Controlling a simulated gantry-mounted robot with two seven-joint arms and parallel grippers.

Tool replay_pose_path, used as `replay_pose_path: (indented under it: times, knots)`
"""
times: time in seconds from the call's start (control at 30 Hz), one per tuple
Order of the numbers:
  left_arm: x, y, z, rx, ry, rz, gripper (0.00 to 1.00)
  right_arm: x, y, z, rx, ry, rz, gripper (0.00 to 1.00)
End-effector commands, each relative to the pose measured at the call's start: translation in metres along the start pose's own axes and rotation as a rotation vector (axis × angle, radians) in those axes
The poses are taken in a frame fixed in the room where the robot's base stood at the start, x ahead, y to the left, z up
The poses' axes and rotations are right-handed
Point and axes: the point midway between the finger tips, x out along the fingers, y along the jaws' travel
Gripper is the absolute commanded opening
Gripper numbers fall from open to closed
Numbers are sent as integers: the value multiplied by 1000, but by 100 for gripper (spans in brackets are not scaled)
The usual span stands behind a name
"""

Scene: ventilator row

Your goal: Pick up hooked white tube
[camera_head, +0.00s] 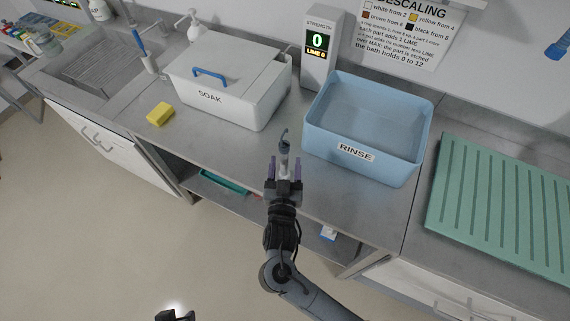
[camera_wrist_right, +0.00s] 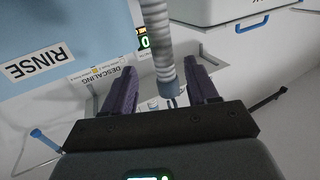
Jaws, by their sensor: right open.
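The hooked white tube (camera_head: 284,152) shows just beyond my right gripper, with a grey-blue hooked end at its top. In the right wrist view the ribbed pale tube (camera_wrist_right: 156,38) comes down from the top edge to a grey-blue cuff between the fingers. My right gripper (camera_head: 284,168) is open, its two purple fingers on either side of the tube, with gaps showing in the wrist view (camera_wrist_right: 161,66). What supports the tube is not clear. A dark part at the bottom edge of the head view may be my left gripper (camera_head: 175,315); its fingers cannot be made out.
The blue RINSE basin (camera_head: 415,150) stands right of the tube, the white lidded SOAK box (camera_head: 245,105) behind left. A yellow sponge (camera_head: 160,113) lies left, a green ribbed mat (camera_head: 500,210) far right. The counter front (camera_head: 225,145) between sponge and gripper is clear.

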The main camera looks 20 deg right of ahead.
Motion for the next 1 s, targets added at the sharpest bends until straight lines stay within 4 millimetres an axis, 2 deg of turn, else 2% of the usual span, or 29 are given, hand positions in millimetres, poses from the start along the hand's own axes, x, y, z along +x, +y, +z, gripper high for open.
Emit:
replay_pose_path:
  times: [0.23, 0.6, 0.9, 0.93, 1.0]
  knots:
    - [-6, -1, -2, 1, 0, -1, 40, 14, -1, -1, -1, 0, 0, 58]
    - [-22, -4, -7, 10, -1, -10, 40, 55, -4, 1, -1, -1, 0, 58]
    - [-22, -4, -7, 10, 0, -11, 40, 59, -4, 4, 1, -2, -1, 58]
    - [-22, -4, -7, 10, 0, -11, 40, 59, -4, 4, 1, -2, -1, 57]
    - [-22, -4, -7, 9, 0, -10, 40, 59, -4, 3, 1, -2, -1, 46]
